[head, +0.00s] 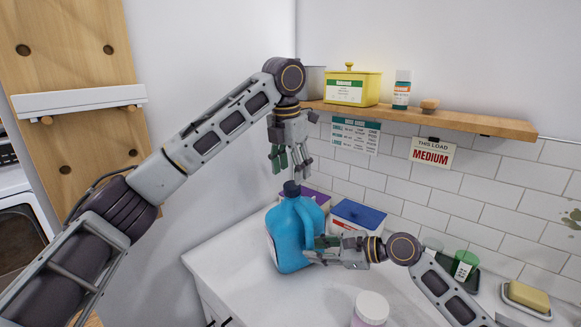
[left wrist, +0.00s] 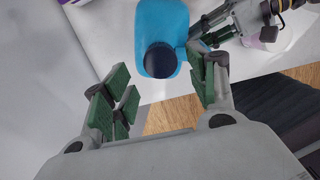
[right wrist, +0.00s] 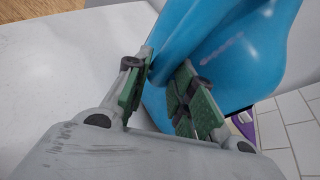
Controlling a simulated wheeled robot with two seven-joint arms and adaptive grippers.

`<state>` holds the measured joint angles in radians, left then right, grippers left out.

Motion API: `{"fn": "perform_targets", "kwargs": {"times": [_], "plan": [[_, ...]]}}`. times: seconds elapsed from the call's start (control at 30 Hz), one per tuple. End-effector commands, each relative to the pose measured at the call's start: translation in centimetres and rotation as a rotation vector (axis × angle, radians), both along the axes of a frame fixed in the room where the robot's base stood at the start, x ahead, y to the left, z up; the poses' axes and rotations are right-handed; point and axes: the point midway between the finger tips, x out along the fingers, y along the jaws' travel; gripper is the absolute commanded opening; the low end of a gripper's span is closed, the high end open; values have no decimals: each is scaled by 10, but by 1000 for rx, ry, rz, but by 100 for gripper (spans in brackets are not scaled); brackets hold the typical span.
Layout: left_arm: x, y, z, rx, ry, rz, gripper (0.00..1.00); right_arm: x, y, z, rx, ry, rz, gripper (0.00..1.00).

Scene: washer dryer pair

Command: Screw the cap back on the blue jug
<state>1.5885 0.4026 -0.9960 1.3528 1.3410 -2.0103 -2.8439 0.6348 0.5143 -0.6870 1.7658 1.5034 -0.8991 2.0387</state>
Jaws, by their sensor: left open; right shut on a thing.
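The blue jug (head: 290,245) stands upright on the white counter. Its dark cap (head: 291,188) sits on the neck; how tightly it is on cannot be told. The cap also shows as a dark disc in the left wrist view (left wrist: 160,60). My left gripper (head: 291,165) points down just above the cap, fingers spread, empty and apart from it. Its green pads also show in the left wrist view (left wrist: 160,95). My right gripper (right wrist: 160,90) is shut on the jug's handle (right wrist: 180,40), coming from the right side. The jug body hides part of its fingers.
A purple box and a white box with a blue lid (head: 358,214) stand behind the jug. A white-lidded jar (head: 371,308) stands in front to the right. A shelf (head: 440,117) with a yellow tin (head: 352,88) and a bottle (head: 401,90) is above. The left counter is clear.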

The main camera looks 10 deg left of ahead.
Motion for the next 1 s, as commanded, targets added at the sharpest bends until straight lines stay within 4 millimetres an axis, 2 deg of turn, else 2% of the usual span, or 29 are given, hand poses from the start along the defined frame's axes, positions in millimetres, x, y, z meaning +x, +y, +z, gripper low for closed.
{"fn": "perform_targets", "kwargs": {"times": [0.17, 0.4, 0.63, 0.8, 1.0], "plan": [[0, 0, 14, 0, -25, 0, 58, 0, 0, 1, 2, -3, 0, 0], [-3, 6, 55, 8, -95, 11, 58, 0, 0, 1, 2, -3, 0, 0], [-4, 18, 85, 70, -158, 37, 58, 0, 0, 1, 2, -2, -1, 0], [-6, 29, 96, 129, -180, 59, 58, 0, 0, 1, 2, -2, -1, 0], [-8, 37, 99, 176, -175, 71, 58, 0, 0, 1, 2, -2, -1, 0]]}}
